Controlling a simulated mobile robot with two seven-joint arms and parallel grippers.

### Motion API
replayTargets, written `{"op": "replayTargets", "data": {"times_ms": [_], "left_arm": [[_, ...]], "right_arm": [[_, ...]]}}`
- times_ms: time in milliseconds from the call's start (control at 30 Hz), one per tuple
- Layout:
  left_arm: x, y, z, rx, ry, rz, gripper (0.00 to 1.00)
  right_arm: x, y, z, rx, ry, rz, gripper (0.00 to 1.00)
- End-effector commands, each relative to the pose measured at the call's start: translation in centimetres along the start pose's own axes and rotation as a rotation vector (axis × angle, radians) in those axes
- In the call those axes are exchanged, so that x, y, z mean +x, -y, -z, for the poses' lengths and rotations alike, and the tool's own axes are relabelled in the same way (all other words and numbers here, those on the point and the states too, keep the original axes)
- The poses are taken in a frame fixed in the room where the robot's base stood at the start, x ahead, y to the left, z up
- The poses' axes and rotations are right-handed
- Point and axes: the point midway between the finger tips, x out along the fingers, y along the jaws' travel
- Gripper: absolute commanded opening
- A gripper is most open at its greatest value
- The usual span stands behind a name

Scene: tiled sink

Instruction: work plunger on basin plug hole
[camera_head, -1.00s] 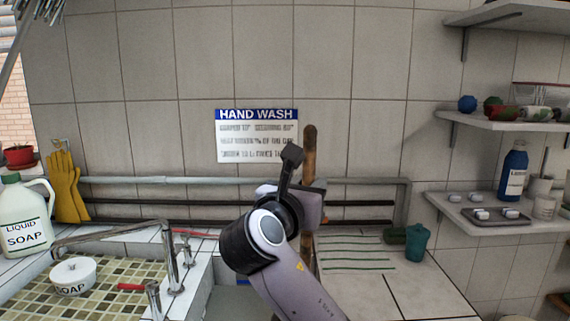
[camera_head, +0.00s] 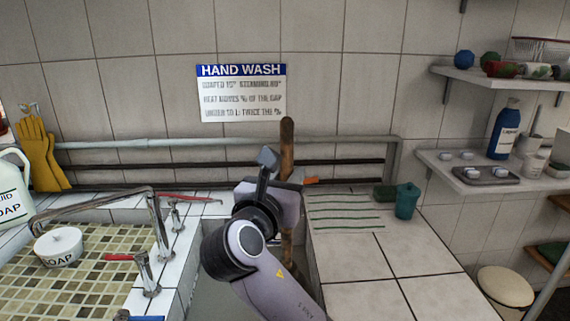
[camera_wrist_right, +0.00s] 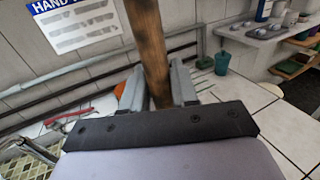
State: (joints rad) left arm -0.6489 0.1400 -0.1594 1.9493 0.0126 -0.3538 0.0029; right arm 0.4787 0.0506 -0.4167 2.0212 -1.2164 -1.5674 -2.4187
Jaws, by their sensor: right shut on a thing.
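The plunger's wooden handle (camera_head: 287,150) stands roughly upright in the head view, behind my right arm. My right gripper (camera_head: 292,186) is shut on the handle; in the right wrist view the handle (camera_wrist_right: 149,45) passes between the two grey fingers (camera_wrist_right: 158,88). A little of the handle shows below the gripper, over the basin (camera_head: 208,297). The plunger's lower end and the plug hole are hidden behind my right arm. My left gripper is in neither view.
A tiled draining area with taps (camera_head: 160,235) and a soap pot (camera_head: 58,246) lies left of the basin. A ribbed drainboard (camera_head: 345,215) with a teal cup (camera_head: 407,200) lies right. Pipes (camera_head: 130,144) run along the wall behind. Shelves (camera_head: 500,188) hang at right.

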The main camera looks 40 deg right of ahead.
Motion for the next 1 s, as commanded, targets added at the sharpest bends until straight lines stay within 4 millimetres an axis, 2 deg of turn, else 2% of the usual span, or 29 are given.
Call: {"op": "replayTargets", "data": {"times_ms": [700, 800, 1000], "left_arm": [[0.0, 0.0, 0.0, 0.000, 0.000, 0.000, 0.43], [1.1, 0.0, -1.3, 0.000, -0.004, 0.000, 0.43], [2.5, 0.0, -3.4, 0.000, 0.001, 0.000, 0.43]], "right_arm": [[0.0, 0.0, 8.6, -0.003, 0.004, -0.001, 0.00], [0.0, 0.0, 10.3, 0.001, 0.004, -0.001, 0.00], [0.0, 0.0, 12.6, 0.003, 0.004, 0.000, 0.00]]}}
